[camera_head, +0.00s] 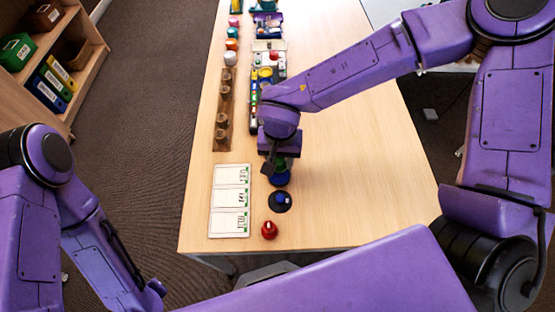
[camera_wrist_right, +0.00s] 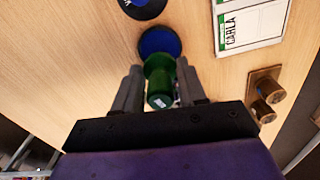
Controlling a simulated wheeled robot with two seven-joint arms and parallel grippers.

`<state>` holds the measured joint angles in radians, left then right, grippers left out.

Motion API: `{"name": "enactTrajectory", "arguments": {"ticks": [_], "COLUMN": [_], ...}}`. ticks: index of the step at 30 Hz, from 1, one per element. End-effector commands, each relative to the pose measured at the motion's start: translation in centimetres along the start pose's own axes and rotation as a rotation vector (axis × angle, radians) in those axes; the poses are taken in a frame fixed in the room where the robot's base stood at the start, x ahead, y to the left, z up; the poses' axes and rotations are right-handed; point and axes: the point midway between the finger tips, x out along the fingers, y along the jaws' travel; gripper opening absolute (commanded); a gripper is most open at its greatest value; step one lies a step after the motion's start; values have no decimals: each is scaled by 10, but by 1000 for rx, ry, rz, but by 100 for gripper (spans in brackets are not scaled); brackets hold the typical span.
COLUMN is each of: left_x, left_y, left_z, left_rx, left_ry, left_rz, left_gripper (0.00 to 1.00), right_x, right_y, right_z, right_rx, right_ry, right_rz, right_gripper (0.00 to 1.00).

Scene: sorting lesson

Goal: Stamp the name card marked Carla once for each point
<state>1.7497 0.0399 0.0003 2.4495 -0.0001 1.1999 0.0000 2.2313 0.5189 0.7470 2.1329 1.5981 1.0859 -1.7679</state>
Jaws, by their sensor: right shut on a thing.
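My right gripper (camera_head: 274,166) points down over the table and is shut on a stamp with a green handle; the wrist view shows the green handle (camera_wrist_right: 159,66) between its fingers. A round blue disc (camera_wrist_right: 160,41) shows at the far end of the handle; whether they touch, I cannot tell. The Carla card (camera_wrist_right: 252,24) lies beside it in the wrist view. In the head view three white cards lie in a column, the Carla card (camera_head: 231,176) apparently the farthest; names are too small there. My left arm shows at lower left, its gripper out of sight.
A dark disc with blue on it (camera_head: 280,201) and a red stamp (camera_head: 269,229) stand nearer the front edge. A wooden block with several round pegs (camera_head: 224,105) is behind the cards. Colourful items crowd the back; the table's right side is clear.

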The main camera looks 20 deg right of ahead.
Motion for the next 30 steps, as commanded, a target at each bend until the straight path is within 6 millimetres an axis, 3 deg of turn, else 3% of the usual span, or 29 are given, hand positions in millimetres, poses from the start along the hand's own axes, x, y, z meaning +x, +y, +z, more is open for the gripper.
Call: {"name": "enactTrajectory", "arguments": {"ticks": [8, 18, 30], "left_x": [-2, -3, -3], "left_y": [0, 0, 0], "left_z": [-1, -1, -1], "left_rx": [0, 0, 0], "left_ry": [0, 0, 0], "left_rz": [-1, 0, 0], "left_gripper": [43, 43, 43], "right_x": [2, 28, 29], "right_y": [0, 0, -1], "right_z": [1, 1, 1], "right_rx": [0, -2, -2], "right_ry": [-2, -2, 0], "right_rz": [1, 1, 0], "right_gripper": [21, 21, 21]}}
